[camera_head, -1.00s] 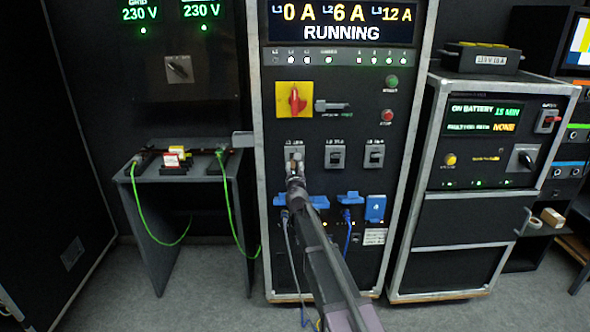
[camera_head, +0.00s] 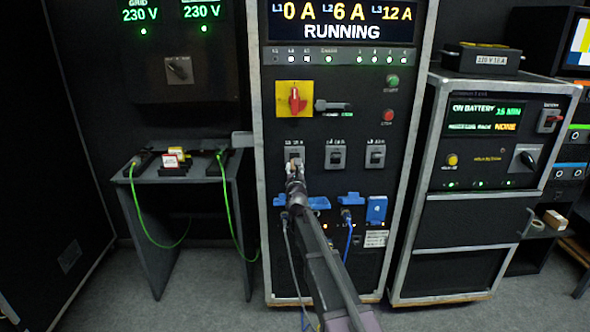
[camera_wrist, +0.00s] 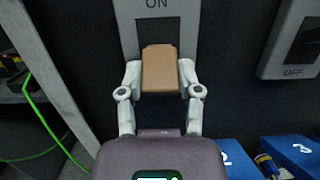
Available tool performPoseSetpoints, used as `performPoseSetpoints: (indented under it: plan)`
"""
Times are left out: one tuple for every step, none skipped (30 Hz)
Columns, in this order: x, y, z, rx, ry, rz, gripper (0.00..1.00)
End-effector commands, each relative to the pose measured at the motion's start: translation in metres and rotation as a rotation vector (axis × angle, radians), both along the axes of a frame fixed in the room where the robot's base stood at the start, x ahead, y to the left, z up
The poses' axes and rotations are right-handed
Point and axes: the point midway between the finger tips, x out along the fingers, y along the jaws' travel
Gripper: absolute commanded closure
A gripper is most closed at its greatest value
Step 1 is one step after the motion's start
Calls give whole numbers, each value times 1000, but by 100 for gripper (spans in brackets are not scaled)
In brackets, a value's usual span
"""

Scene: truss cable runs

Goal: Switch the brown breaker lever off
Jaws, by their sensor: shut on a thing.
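The brown breaker lever (camera_wrist: 161,62) stands out from a grey breaker plate (camera_wrist: 126,28) marked ON at its top. A dark slot shows above the lever. My gripper (camera_wrist: 161,80) is shut on the lever, one pale finger against each side. The lower part of the plate is hidden by the lever and my gripper. In the head view my gripper (camera_head: 294,170) covers most of this breaker (camera_head: 292,152), the leftmost of three in a row. The display (camera_head: 345,20) above reads L1 0 A, L2 6 A, L3 12 A, RUNNING.
Two more breakers, the middle (camera_head: 335,156) and the right (camera_head: 375,156), sit to the right. A red rotary switch (camera_head: 294,98) is above. Blue tagged parts (camera_head: 376,208) and cables are below. A side table (camera_head: 195,172) with green cables stands left.

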Motion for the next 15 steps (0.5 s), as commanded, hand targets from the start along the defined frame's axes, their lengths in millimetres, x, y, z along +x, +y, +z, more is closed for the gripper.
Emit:
performPoseSetpoints:
  plan:
    - [1, -1, 0, 0, -1, -2, 100]
    - [1, -1, 0, 0, -1, -2, 100]
    - [1, -1, 0, 0, -1, -2, 43]
    - [1, -1, 0, 0, -1, -2, 34]
    - [1, -1, 0, 0, -1, -2, 25]
    - [1, -1, 0, 0, -1, -2, 20]
    - [1, 0, 0, 0, 0, -1, 20]
    - [1, 0, 0, 0, 0, -1, 20]
    - [1, 0, 0, 0, 0, -1, 20]
    - [1, 0, 0, 0, 0, -1, 20]
    - [1, 0, 0, -1, 0, -1, 20]
    - [0, 0, 0, -1, 0, -1, 20]
    - [0, 0, 0, -1, 0, 0, 20]
    - [0, 0, 0, -1, 0, 0, 20]
    - [0, 0, 0, -1, 0, 0, 20]
